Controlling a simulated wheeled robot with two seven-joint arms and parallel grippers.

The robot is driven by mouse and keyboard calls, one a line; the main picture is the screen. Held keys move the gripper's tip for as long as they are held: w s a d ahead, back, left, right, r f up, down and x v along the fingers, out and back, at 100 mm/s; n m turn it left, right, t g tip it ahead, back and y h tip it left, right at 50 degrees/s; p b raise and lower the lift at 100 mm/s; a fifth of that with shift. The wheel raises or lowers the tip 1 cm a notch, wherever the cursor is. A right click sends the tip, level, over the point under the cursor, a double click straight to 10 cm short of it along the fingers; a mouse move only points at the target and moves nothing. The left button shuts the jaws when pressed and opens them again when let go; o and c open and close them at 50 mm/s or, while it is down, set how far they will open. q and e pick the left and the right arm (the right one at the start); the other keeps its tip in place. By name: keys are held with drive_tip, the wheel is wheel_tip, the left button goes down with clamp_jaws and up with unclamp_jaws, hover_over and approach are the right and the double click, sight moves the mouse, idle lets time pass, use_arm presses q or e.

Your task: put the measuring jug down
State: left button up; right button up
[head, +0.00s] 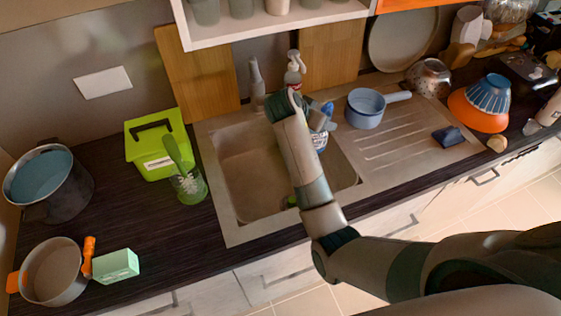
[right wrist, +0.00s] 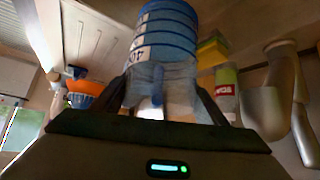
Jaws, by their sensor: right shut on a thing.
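The measuring jug (right wrist: 165,30) is translucent blue with dark scale lines and figures. In the right wrist view it stands between the two fingers of my right gripper (right wrist: 160,98), which is shut on it. In the head view only part of the jug (head: 320,141) shows, just right of my right forearm, over the right side of the sink (head: 240,165). My right arm hides the rest of it and the gripper there. I cannot tell whether the jug touches anything below. My left gripper is not in view.
A blue saucepan (head: 366,108) stands right of the sink by the ridged drainboard (head: 400,143). A dark blue sponge (head: 448,136) and orange bowl (head: 477,110) lie farther right. A green caddy (head: 155,147) and brush cup (head: 189,186) stand left. A shelf (head: 270,29) overhangs the sink.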

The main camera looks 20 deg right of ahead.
drive_tip(key=shift+w+d+r+b, duration=0.15)
drive_tip(key=shift+d+r+b, duration=0.05)
drive_tip(key=shift+d+b, duration=0.2)
drive_tip(key=s+d+r+m+g+b, duration=0.1)
drive_tip(key=d+r+m+b, duration=0.15)
drive_tip(key=d+b, duration=0.35)
drive_tip(key=s+d+r+m+g+h+b, duration=0.1)
drive_tip(key=d+r+b, duration=0.2)
drive_tip(key=d, duration=0.6)
drive_tip(key=s+d+r+m+g+b, duration=0.1)
drive_tip(key=d+r+m+g+b, duration=0.1)
drive_tip(key=d+b, duration=0.4)
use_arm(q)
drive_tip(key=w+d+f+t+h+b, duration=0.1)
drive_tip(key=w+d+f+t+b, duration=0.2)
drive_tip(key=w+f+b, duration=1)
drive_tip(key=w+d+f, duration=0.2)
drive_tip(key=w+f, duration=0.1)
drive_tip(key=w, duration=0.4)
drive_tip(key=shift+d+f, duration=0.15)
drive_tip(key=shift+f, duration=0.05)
use_arm(e)
drive_tip(key=s+d+f+m+g, duration=0.2)
drive_tip(key=s+d+m+g, duration=0.2)
drive_tip(key=s+d, duration=0.9)
drive_tip(key=s+m, duration=0.1)
drive_tip(key=s, duration=0.3)
drive_tip(key=shift+s+d, duration=0.35)
drive_tip(key=shift+d, duration=0.05)
